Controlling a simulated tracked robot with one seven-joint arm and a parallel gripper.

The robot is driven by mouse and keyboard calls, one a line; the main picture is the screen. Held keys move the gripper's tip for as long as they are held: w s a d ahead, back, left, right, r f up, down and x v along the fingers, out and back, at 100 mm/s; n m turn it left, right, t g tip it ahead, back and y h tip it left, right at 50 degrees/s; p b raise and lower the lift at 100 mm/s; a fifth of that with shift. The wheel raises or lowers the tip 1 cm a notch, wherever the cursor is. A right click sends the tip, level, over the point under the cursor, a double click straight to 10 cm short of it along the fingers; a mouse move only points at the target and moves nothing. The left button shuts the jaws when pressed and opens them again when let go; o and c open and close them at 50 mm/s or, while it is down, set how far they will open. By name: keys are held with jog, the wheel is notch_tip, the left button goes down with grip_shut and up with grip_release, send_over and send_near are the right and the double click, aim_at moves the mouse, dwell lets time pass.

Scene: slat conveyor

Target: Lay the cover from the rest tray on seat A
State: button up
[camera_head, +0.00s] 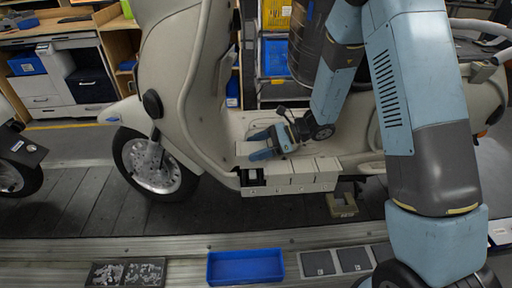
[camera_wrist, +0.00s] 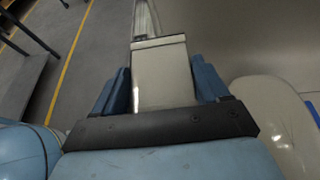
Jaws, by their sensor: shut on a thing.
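My gripper (camera_head: 259,145) is above the scooter's footboard, its blue fingers pointing left. In the wrist view it (camera_wrist: 163,80) is shut on a flat, pale beige cover (camera_wrist: 163,65), with one finger on each side. The cover also shows as a pale piece at the fingertips (camera_head: 243,148). Below it, a row of beige block-like housings (camera_head: 290,180) runs along the scooter's lower side. The left end of this row has a dark open recess (camera_head: 254,177). No seat letter is readable. The cover is apart from the recess, as far as I can tell.
A beige scooter (camera_head: 185,60) stands on the dark slat conveyor (camera_head: 85,205). An empty blue tray (camera_head: 245,266), two dark square pads (camera_head: 335,262) and a tray of small metal parts (camera_head: 126,273) lie along the front ledge. A small yellowish bracket (camera_head: 341,206) is on the slats.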

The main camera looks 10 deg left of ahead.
jog(key=shift+f, duration=0.15)
dwell(0.3)
jog(key=shift+f, duration=3.65)
